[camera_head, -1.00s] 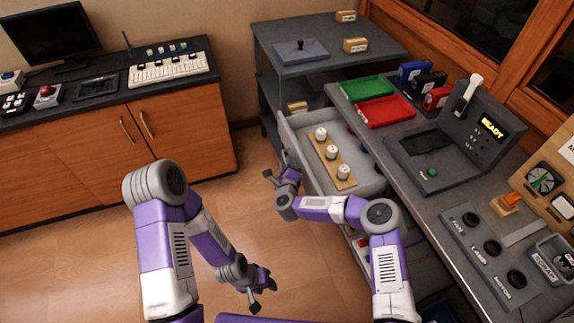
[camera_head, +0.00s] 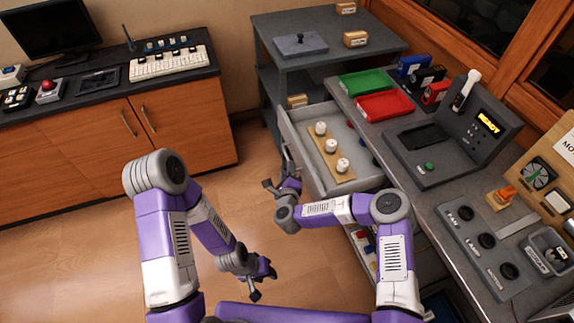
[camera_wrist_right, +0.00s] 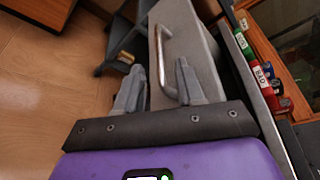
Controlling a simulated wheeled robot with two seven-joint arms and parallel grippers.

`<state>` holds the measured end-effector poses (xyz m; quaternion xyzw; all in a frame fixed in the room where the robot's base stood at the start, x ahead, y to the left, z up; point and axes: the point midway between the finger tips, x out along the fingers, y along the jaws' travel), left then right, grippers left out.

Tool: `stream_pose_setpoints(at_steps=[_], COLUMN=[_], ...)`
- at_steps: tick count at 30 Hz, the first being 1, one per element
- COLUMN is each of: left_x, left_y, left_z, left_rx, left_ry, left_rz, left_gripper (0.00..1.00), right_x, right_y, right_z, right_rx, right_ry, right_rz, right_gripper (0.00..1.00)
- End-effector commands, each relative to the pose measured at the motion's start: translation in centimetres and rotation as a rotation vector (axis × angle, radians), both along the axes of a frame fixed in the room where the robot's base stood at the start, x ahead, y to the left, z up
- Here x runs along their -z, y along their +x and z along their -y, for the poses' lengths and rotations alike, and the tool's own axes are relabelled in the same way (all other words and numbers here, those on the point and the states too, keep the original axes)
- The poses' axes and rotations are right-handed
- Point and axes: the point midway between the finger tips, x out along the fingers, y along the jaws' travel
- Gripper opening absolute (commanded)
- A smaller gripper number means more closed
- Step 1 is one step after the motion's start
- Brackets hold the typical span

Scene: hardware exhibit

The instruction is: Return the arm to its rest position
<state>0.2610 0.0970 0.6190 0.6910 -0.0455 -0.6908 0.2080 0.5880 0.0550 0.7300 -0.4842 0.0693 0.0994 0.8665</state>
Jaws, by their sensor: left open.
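My right gripper (camera_head: 276,172) is beside the front of the open grey drawer (camera_head: 372,176) in the head view. In the right wrist view its two fingers (camera_wrist_right: 158,88) stand apart with nothing clamped between them. The drawer's metal handle (camera_wrist_right: 163,62) is just ahead of and between the fingertips; I cannot tell whether they touch. My left gripper (camera_head: 263,283) hangs low over the wooden floor, open and empty, with its arm bent on the left side.
The drawer holds a wooden strip (camera_head: 328,153) with three white knobs. The right counter (camera_head: 403,212) carries a red tray (camera_head: 385,105), a green tray (camera_head: 366,85) and a console (camera_head: 450,140). Wooden floor (camera_head: 80,265) is clear at left, before the cabinet (camera_head: 185,125).

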Motion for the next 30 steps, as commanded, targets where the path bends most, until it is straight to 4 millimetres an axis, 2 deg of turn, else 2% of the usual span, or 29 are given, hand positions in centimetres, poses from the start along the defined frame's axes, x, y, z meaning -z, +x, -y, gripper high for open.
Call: stream_pose_setpoints(at_steps=[17, 20, 23, 25, 26, 27, 30], left_x=[0.0, -0.1, -0.4, -0.6, -0.8, -1.0, -1.4], left_y=[0.0, 0.0, 0.0, 0.0, 0.0, 0.0, 0.0], left_z=[0.0, 0.0, 0.0, 0.0, 0.0, 0.0, 0.0], left_rx=[0.000, 0.000, 0.000, 0.000, 0.000, 0.000, 0.000], left_ry=[0.000, 0.000, 0.000, 0.000, 0.000, 0.000, 0.000], left_rz=[0.000, 0.000, 0.000, 0.000, 0.000, 0.000, 0.000], left_gripper=[0.43, 0.43, 0.43, 0.43, 0.43, 0.43, 0.43], right_x=[0.0, 0.3, 1.4, 3.1, 4.0, 5.2, 8.0], right_y=[-0.2, -0.8, -2.7, -5.2, -6.7, -9.0, -15.4], right_z=[0.0, -0.2, -0.4, -0.1, 0.4, 1.3, 4.9], right_rx=[-0.003, -0.051, -0.192, -0.352, -0.435, -0.555, -0.845], right_ry=[-0.003, -0.051, -0.196, -0.358, -0.440, -0.553, -0.794], right_rz=[-0.001, -0.013, -0.051, -0.100, -0.126, -0.166, -0.270], right_gripper=[0.38, 0.38, 0.38, 0.38, 0.38, 0.38, 0.38])
